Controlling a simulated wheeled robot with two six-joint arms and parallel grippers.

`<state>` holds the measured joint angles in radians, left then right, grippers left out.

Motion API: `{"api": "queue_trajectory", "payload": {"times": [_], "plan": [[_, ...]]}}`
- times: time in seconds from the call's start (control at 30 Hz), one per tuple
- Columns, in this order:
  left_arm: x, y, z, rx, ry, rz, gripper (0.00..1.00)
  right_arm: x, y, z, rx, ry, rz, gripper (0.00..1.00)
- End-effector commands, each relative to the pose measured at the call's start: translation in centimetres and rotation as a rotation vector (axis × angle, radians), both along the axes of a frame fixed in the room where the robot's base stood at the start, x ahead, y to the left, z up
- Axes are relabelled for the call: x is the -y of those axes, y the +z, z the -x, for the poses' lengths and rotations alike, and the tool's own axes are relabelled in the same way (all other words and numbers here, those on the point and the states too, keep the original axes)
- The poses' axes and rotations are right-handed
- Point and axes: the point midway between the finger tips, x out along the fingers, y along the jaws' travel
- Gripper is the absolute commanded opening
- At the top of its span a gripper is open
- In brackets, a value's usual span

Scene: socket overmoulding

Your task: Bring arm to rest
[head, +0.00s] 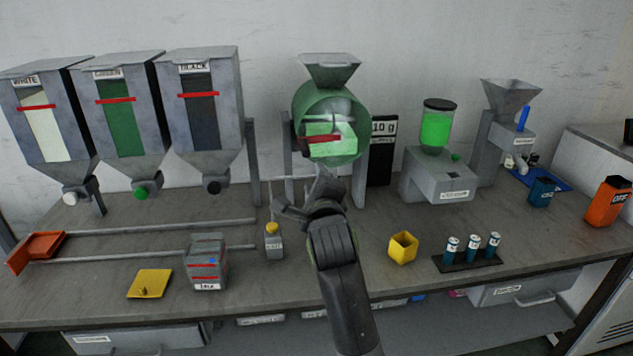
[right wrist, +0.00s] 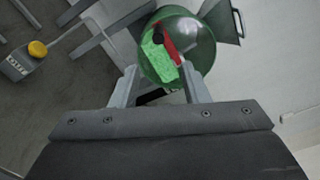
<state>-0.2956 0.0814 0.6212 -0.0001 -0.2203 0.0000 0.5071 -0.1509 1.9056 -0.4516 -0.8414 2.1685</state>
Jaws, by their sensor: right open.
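My right gripper (head: 318,187) is in the middle of the head view, just in front of and below the green drum (head: 345,97). Its fingers are apart with nothing between them, and it also shows in the right wrist view (right wrist: 162,88). In that view the drum (right wrist: 203,42) lies beyond the fingertips, with light green contents and a red bar at its mouth. I cannot tell whether the fingers touch the drum or its stand. My left gripper is not in view.
Three grey hoppers (head: 205,110) stand at the left. A yellow-buttoned box (head: 274,243) and a grey container (head: 206,265) sit left of my arm. A yellow cup (head: 403,247) and several vials (head: 472,247) stand to its right. Bare bench (head: 380,215) shows between.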

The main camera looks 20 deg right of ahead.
Motion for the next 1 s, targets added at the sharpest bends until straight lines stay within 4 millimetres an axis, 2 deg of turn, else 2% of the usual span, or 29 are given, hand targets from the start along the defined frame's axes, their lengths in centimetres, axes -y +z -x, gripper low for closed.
{"api": "queue_trajectory", "payload": {"times": [0.4,0.47,0.53,0.67,0.77,0.9,1.0], "plan": [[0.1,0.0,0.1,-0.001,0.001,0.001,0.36,0.0,-0.1,0.0,-0.001,-0.001,0.001,0.41],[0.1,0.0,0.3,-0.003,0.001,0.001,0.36,0.2,-0.4,0.1,-0.010,-0.003,0.011,0.41],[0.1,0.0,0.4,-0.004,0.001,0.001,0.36,0.8,-1.6,0.6,-0.042,-0.008,0.045,0.41],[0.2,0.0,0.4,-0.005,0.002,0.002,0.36,2.9,-5.9,2.6,-0.167,-0.018,0.194,0.41],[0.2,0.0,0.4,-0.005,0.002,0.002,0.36,5.0,-10.4,5.5,-0.310,-0.004,0.365,0.41],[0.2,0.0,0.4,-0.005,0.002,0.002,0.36,7.5,-16.2,10.3,-0.515,0.065,0.614,0.41],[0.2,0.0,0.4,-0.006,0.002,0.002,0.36,9.0,-19.8,14.3,-0.652,0.146,0.788,0.41]]}}
